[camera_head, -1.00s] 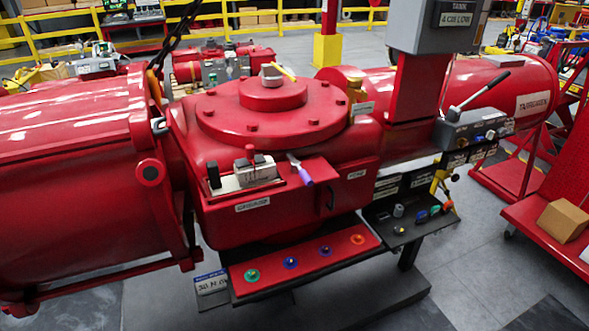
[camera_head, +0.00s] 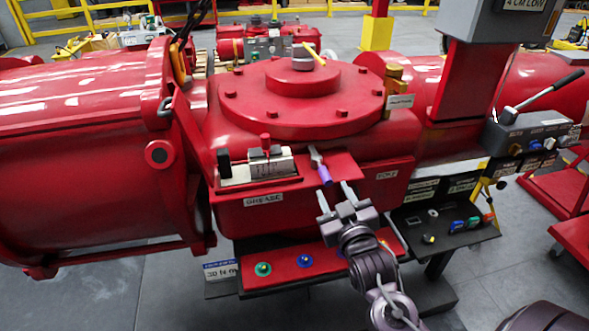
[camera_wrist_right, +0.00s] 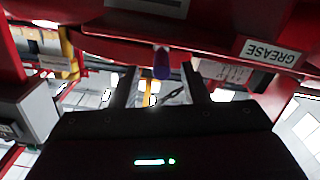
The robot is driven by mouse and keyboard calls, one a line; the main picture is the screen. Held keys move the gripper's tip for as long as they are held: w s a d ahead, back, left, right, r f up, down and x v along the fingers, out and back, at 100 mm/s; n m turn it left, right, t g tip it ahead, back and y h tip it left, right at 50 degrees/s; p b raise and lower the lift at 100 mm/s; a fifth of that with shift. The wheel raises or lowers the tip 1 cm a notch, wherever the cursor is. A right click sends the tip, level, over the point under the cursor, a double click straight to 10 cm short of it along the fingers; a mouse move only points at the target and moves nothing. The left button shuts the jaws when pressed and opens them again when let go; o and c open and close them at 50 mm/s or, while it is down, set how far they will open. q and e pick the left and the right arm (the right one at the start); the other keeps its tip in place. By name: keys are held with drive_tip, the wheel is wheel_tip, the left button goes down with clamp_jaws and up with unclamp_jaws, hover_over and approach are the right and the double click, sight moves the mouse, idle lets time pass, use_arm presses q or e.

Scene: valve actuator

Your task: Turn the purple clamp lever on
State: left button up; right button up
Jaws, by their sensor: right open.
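The clamp lever (camera_head: 325,176) has a purple handle and a silver head, and sits on the red ledge at the front of the valve actuator (camera_head: 290,110). Its handle points toward the front and slightly right. In the right wrist view the purple handle (camera_wrist_right: 162,62) hangs beyond the fingertips, between them in the picture. My right gripper (camera_head: 335,191) is open and empty, just below and right of the handle's end, apparently not touching it. It also shows in the right wrist view (camera_wrist_right: 158,72). My left gripper is not in view.
A white block with a red knob (camera_head: 265,152) sits left of the lever. A red shelf with coloured knobs (camera_head: 283,269) lies below, partly behind my right arm. A black shelf (camera_head: 445,238) and a long-handled lever (camera_head: 545,95) are to the right. Open floor lies in front.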

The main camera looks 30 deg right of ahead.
sight(323, 170)
drive_tip(key=p+x, duration=0.1)
drive_tip(key=x, duration=0.2)
drive_tip(key=r+p+x, duration=0.1)
drive_tip(key=x, duration=0.2)
drive_tip(key=shift+w+a+r, duration=0.15)
drive_tip(key=shift+w, duration=0.75)
clamp_jaws()
